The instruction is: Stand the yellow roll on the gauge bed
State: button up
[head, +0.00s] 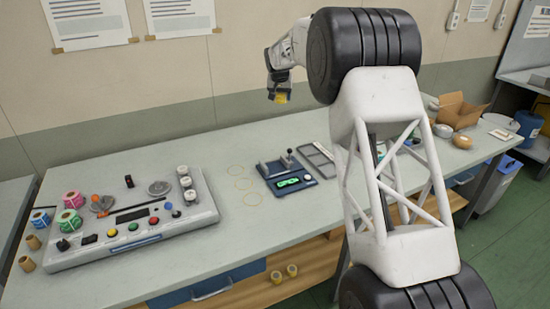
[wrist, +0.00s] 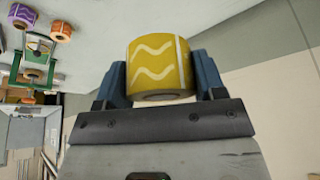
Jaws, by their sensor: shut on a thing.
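The yellow roll with pale wavy lines (wrist: 160,68) is between the two blue fingers of my gripper (wrist: 158,80) in the wrist view. My gripper is shut on its sides. In the head view my gripper (head: 279,88) is raised high above the bench, and the yellow roll (head: 281,98) shows small below it. The blue gauge (head: 307,182) stands on the bench below and apart from the roll. It has a green display and a small lever post at its back. I cannot clearly tell its bed from the rest of it.
A grey console (head: 150,232) with buttons and knobs fills the bench's left part. A pink roll (head: 73,199) and other coloured rolls stand at its left end. Thin rings (head: 241,184) lie between console and gauge. A grey tray (head: 318,154) is beside the gauge.

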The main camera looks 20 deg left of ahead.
jog(key=s+d+f+m+h, duration=0.1)
jog(key=s+d+f+m, duration=0.2)
jog(key=s+f, duration=0.3)
jog(key=s+d+f+m+g+h, duration=0.1)
jog(key=s+f+m, duration=0.4)
jog(key=s, duration=0.6)
jog(key=s+d+f+m+h, duration=0.2)
jog(key=s+d+f+m, duration=0.2)
jog(key=s+f, duration=0.5)
jog(key=shift+d+m+g+h, duration=0.3)
jog(key=shift+d, duration=0.45)
send_over(277, 167)
jog(key=s+a, duration=0.1)
jog(key=shift+f, duration=0.75)
jog(key=shift+f, duration=0.1)
jog(key=shift+f, duration=1.65)
jog(key=shift+f, duration=0.15)
